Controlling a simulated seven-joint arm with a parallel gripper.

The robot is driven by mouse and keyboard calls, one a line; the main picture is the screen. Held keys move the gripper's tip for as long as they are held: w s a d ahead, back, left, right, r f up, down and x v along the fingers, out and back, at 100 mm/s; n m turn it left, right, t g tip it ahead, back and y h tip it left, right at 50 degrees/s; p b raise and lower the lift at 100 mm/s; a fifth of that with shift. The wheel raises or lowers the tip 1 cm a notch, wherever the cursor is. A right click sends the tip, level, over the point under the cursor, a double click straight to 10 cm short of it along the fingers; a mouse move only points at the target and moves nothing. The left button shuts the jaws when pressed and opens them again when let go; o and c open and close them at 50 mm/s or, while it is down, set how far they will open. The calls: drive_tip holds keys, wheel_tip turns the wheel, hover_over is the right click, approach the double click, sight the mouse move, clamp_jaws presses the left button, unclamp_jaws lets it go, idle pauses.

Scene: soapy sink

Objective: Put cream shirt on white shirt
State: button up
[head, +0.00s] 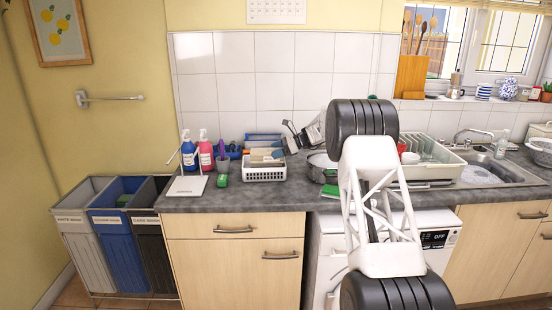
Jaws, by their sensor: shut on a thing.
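My gripper (289,129) is above the counter, left of my raised arm links, in front of the tiled wall. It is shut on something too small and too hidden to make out. I cannot pick out a cream shirt or a white shirt in this view. Three laundry bins stand on the floor at the left: a pale grey one (80,245), a blue one (120,250) and a black one (155,255). The insides of the bins are mostly in shadow.
Below my gripper, a white basket (264,174) and a metal pot (318,165) stand on the grey counter (240,198). Blue (188,152) and pink (205,152) pump bottles stand at the left. A dish rack (435,172) and sink (490,172) lie to the right.

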drive_tip(key=shift+w+a, duration=0.1)
drive_tip(key=shift+w, duration=0.45)
drive_tip(key=shift+f, duration=0.1)
drive_tip(key=shift+f, duration=1.7)
drive_tip(key=shift+f, duration=0.1)
drive_tip(key=o, duration=0.9)
drive_tip(key=v, duration=1.2)
